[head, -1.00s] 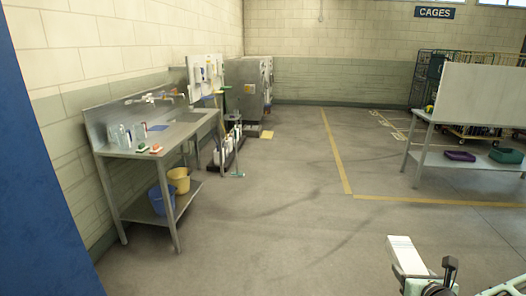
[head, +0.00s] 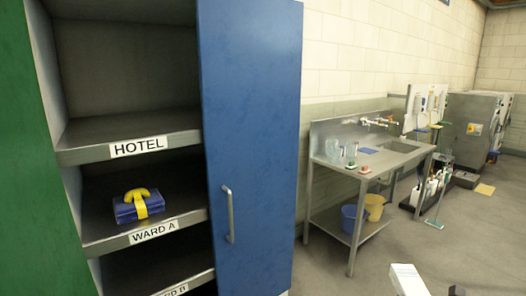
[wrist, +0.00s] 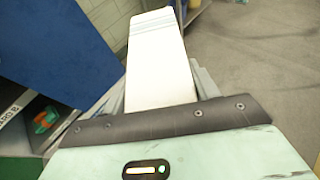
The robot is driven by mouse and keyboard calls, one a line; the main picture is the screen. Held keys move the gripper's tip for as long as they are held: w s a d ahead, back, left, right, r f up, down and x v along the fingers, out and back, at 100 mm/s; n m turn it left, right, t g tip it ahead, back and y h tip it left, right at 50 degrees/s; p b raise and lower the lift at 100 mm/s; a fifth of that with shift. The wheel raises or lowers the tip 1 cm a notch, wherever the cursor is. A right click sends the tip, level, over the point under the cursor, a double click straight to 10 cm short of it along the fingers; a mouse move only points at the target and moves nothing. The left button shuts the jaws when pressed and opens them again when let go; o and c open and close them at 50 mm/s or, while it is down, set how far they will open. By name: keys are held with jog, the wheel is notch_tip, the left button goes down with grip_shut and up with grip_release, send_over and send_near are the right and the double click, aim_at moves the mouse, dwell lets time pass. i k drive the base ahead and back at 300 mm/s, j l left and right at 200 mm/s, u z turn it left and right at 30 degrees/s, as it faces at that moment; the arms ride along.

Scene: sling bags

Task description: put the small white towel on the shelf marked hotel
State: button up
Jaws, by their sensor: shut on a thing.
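The small white towel (head: 408,280) shows at the bottom right edge of the head view as a folded white block. In the wrist view the towel (wrist: 160,60) sticks out ahead of my gripper (wrist: 162,88), which is shut on it. The shelf marked HOTEL (head: 128,136) is at the upper left of the head view, in an open cabinet, and its visible part is empty. The towel and gripper are well to the right of this shelf and apart from it. Most of the gripper is cut off in the head view.
The WARD A shelf (head: 180,222) below holds a blue bundle (head: 126,210) with a yellow band. A blue door (head: 250,130) with a handle stands at the cabinet's right side. A steel sink table (head: 335,172) is farther right. The floor in front of it is clear.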

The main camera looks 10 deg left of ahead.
aim_at(125, 130)
jog(key=i+l+u, duration=0.15)
jog(key=u, duration=1.4)
